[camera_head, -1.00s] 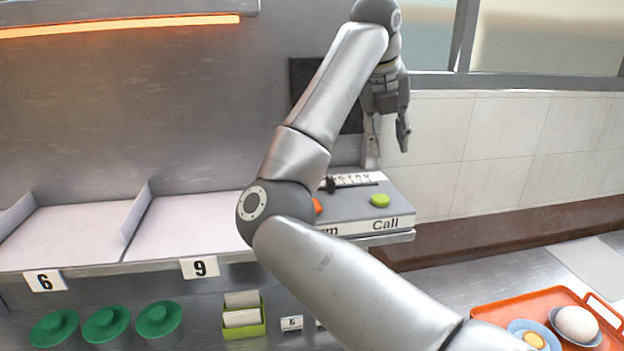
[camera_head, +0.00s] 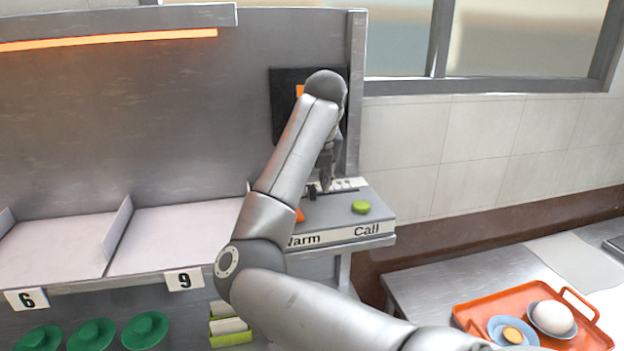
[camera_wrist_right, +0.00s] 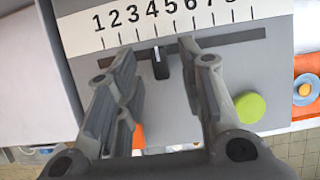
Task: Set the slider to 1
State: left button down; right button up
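The slider is a dark knob (camera_wrist_right: 160,64) in a dark slot on a grey control box. In the right wrist view it stands at about the 4 mark of the white number scale (camera_wrist_right: 160,22); the 1 is at the left end. My right gripper (camera_wrist_right: 158,54) is open, with one finger on each side of the knob and gaps between. In the head view, my right gripper (camera_head: 326,178) points down at the box (camera_head: 340,212), partly hidden by my forearm. My left gripper is not in view.
A green Call button (camera_head: 361,207) and an orange button (camera_head: 299,215), partly hidden, sit on the box. A dark panel (camera_head: 285,100) stands behind it. An orange tray (camera_head: 475,312) with dishes is at the lower right. Empty shelf bays lie left.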

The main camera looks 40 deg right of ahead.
jog(key=shift+x, duration=1)
grip_shut()
